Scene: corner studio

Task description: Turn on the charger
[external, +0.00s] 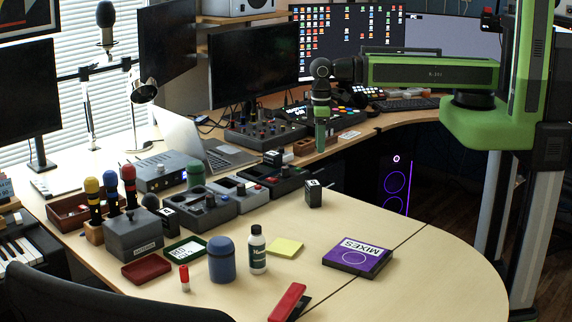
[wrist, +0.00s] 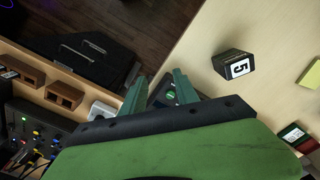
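My gripper (external: 321,145) points down above the back edge of the desk, right of the laptop. In the wrist view its two green fingers (wrist: 158,88) stand apart with nothing held between them. Beyond the fingers, partly hidden, is a dark device (wrist: 170,97) with a small green spot. In the external view a row of low charger-like units stands left of and nearer than my gripper: a dark one (external: 277,183), a light grey one (external: 240,194) and a dark grey one (external: 205,213). I cannot tell which is the charger or its switch state.
A black block marked 5 (wrist: 234,65) stands close by; a black block also shows in the external view (external: 314,196). Brown wooden holders (wrist: 63,95) and an audio mixer (wrist: 30,128) lie near the desk edge.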

